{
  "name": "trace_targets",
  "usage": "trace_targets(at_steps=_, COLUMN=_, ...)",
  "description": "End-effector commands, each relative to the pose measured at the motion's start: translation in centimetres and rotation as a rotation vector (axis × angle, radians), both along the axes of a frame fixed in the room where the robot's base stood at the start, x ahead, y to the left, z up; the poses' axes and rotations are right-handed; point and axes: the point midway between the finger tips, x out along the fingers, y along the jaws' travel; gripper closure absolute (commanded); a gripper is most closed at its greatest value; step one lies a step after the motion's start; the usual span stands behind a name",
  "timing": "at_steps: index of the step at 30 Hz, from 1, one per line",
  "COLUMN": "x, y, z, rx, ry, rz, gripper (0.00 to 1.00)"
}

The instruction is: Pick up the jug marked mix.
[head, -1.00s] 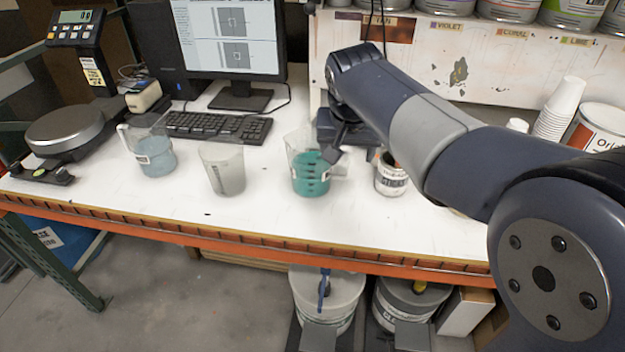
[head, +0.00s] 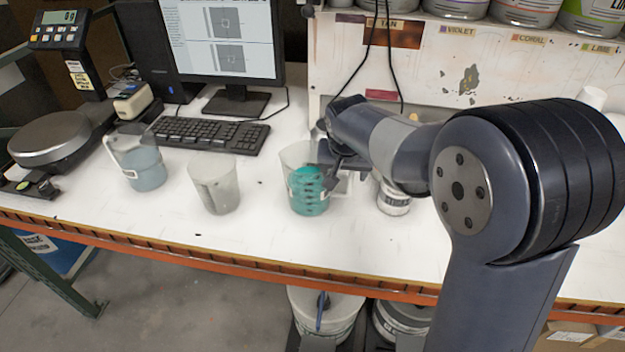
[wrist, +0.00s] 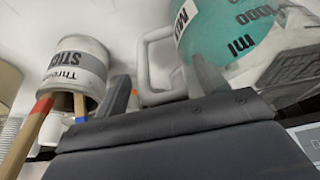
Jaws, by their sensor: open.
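The jug with teal liquid (head: 304,192) stands on the white bench, right of two other jugs. In the wrist view the same jug (wrist: 240,35) fills the upper right, with a partly cut-off label that starts "MI" and dark measuring marks. Its pale handle (wrist: 146,65) shows between my two dark fingers. My gripper (wrist: 160,88) is open, with its right finger overlapping the jug's side in the picture. I cannot tell whether it touches. In the head view my gripper (head: 332,165) is at the jug's right side, partly hidden by my arm.
A clear jug (head: 215,185) and a jug with blue-grey liquid (head: 146,168) stand to the left. A white can of stir sticks (head: 394,201) is close on the right; it shows in the wrist view (wrist: 82,68). A keyboard (head: 210,134) lies behind.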

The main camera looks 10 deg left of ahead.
Motion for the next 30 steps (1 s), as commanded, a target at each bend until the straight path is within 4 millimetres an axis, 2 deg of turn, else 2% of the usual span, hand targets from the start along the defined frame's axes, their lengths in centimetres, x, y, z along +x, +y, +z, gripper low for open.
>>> trace_targets(at_steps=6, x=0.03, y=-0.01, z=-0.01, rx=0.000, ry=-0.001, rz=0.000, gripper=0.33)
trace_targets(at_steps=30, x=0.01, y=-0.03, z=0.03, rx=0.000, ry=0.000, rz=-0.001, gripper=0.98)
